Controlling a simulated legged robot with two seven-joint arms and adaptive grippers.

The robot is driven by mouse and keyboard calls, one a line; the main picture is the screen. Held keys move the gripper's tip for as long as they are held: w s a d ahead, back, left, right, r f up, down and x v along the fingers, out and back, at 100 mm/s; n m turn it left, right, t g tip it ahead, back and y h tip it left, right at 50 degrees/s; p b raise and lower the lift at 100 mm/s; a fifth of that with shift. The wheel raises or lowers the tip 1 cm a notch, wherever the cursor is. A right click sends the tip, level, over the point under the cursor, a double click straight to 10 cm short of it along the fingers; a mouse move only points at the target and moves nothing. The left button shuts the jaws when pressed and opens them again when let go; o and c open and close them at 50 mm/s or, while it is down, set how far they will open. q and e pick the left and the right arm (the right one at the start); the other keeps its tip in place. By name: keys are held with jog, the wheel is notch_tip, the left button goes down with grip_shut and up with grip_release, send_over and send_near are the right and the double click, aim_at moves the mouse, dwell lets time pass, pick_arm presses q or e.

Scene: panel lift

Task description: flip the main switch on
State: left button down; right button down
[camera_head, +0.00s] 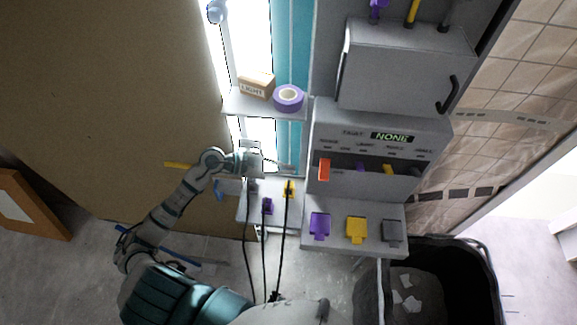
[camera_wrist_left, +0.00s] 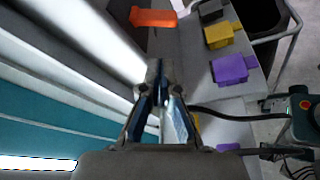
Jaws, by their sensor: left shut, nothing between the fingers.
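An orange lever (camera_head: 324,170) sits at the left end of the recessed row on the grey panel (camera_head: 345,116); I take it to be the main switch. It also shows in the left wrist view (camera_wrist_left: 153,18), ahead of the fingertips. A display (camera_head: 392,137) above the row reads "NONE" beside the word "FAULT". My left gripper (camera_head: 286,165) is left of the panel, pointing right toward the lever, with a visible gap between them. In the left wrist view its fingers (camera_wrist_left: 160,78) are closed together and empty. My right gripper is not in view.
A shelf holds a box marked "LIGHT" (camera_head: 256,85) and a purple tape roll (camera_head: 288,97). Purple (camera_head: 320,225), yellow (camera_head: 357,229) and grey (camera_head: 392,231) blocks line the panel's lower ledge. Cables hang below my left gripper. A black bin (camera_head: 470,265) stands at lower right.

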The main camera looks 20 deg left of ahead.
aim_at(324, 171)
pick_arm(q)
jog(key=p+x, duration=0.2)
jog(key=x, duration=0.6)
jog(key=shift+s+a+r, duration=0.1)
jog(key=shift+a, duration=0.05)
jog(key=shift+s+d+r, duration=0.1)
jog(key=shift+d, duration=0.15)
jog(key=shift+n, duration=0.3)
